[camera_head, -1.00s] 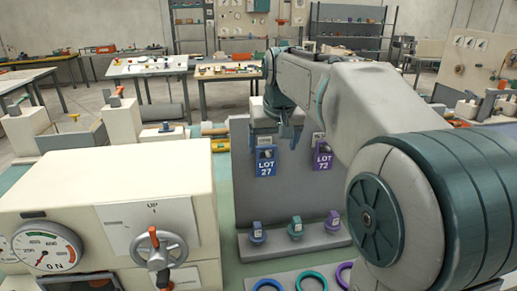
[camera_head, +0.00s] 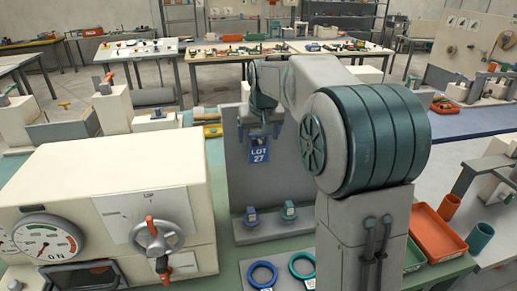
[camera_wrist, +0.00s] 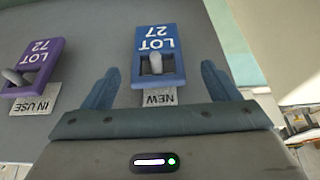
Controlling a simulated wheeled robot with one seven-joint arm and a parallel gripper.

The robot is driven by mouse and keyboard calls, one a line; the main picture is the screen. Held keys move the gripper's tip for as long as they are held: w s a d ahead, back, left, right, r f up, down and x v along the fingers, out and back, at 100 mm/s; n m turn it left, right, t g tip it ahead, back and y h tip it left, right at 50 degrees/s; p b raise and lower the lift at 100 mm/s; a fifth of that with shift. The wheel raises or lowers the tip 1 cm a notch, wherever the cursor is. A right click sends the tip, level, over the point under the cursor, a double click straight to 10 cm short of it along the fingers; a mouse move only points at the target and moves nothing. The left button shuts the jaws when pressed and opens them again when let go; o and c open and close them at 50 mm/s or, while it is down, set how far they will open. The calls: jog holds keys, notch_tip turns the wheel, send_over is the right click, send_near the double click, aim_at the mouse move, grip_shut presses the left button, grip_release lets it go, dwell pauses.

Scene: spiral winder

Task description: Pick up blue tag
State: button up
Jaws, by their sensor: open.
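The blue tag (camera_head: 259,153), marked LOT 27, hangs upright on a grey upright panel (camera_head: 238,185). In the wrist view the blue tag (camera_wrist: 158,42) appears upside down, with a pale peg through its slot and a NEW label (camera_wrist: 160,98) beside it. My gripper (camera_head: 259,134) is open at the tag's top end. In the wrist view my gripper (camera_wrist: 160,72) has one finger on each side of the tag, with gaps visible; it holds nothing. The purple tag (camera_wrist: 32,62), marked LOT 72, hangs on a peg near an IN USE label; my arm hides it in the head view.
A cream machine (camera_head: 110,200) with a gauge and handwheel stands at left. Small blue and teal items (camera_head: 288,211) sit on the panel's ledge, with rings (camera_head: 262,275) in front. An orange tray (camera_head: 437,235) is at right. Work tables stand behind.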

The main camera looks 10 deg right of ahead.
aim_at(259, 136)
jog(key=p+x, duration=0.1)
jog(key=x, duration=0.3)
jog(key=shift+w+d, duration=0.1)
jog(key=shift+d, duration=0.05)
jog(key=c, duration=1.1)
jog(key=shift+r, duration=0.15)
jog(key=shift+r+b, duration=0.45)
jog(key=shift+r, duration=0.15)
jog(key=s+b, duration=0.5)
jog(key=s, duration=1.3)
jog(key=shift+b, duration=0.35)
